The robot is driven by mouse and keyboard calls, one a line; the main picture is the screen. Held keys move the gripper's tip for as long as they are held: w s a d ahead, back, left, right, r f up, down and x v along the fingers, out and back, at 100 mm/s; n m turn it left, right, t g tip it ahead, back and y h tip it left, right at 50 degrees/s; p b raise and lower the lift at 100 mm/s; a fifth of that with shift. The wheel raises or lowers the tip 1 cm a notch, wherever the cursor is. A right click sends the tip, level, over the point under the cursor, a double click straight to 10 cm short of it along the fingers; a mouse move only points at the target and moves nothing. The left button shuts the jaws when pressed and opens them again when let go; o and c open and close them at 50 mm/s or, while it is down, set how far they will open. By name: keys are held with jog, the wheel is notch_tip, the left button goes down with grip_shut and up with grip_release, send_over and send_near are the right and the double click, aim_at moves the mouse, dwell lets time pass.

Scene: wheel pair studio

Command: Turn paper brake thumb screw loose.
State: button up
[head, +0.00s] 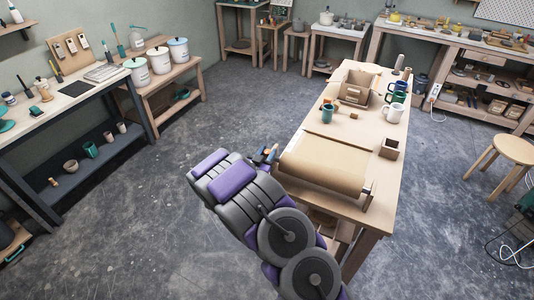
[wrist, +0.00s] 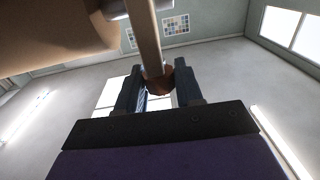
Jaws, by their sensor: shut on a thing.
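The paper brake thumb screw (wrist: 160,84) is a reddish-brown knob in the wrist view, at the lower end of a pale wooden post (wrist: 144,38). My gripper (wrist: 157,76) has its two dark fingers on either side of the knob and is shut on it. In the head view my gripper (head: 266,154) is at the left end of the brown paper roll (head: 322,164), at the near part of the long workbench. The screw itself cannot be made out clearly there. The paper roll (wrist: 50,30) also fills the upper left of the wrist view.
The workbench (head: 345,129) carries several mugs (head: 392,112), a green cup (head: 327,113), a small wooden box (head: 389,148) and a wooden holder (head: 355,90). A stool (head: 515,150) stands at the right. The floor (head: 230,115) left of the bench is clear.

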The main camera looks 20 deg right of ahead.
jog(key=shift+w+r+n+t+y, duration=0.1)
jog(key=shift+n+t+y, duration=0.2)
jog(key=shift+t, duration=0.1)
jog(key=n+t+y, duration=0.1)
jog(key=n+t+y+b, duration=0.1)
jog(key=y, duration=0.1)
jog(key=shift+d+n, duration=0.2)
jog(key=shift+n, duration=0.1)
jog(key=n+t+y, duration=0.2)
jog(key=y, duration=0.1)
jog(key=shift+d+n+y+p, duration=0.1)
jog(key=shift+n+y+p, duration=0.2)
jog(key=shift+y, duration=0.1)
jog(key=n+t+y, duration=0.1)
jog(key=n+y, duration=0.2)
jog(key=y, duration=0.2)
jog(key=shift+n+y, duration=0.4)
jog(key=n+y, duration=0.1)
jog(key=y, duration=0.1)
jog(key=n+y+b, duration=0.1)
jog(key=n+y, duration=0.1)
jog(key=y, duration=0.1)
jog(key=shift+n+y, duration=0.3)
jog(key=shift+n+g+y+b, duration=1.35)
jog(key=shift+n+y, duration=0.35)
jog(key=shift+y, duration=1)
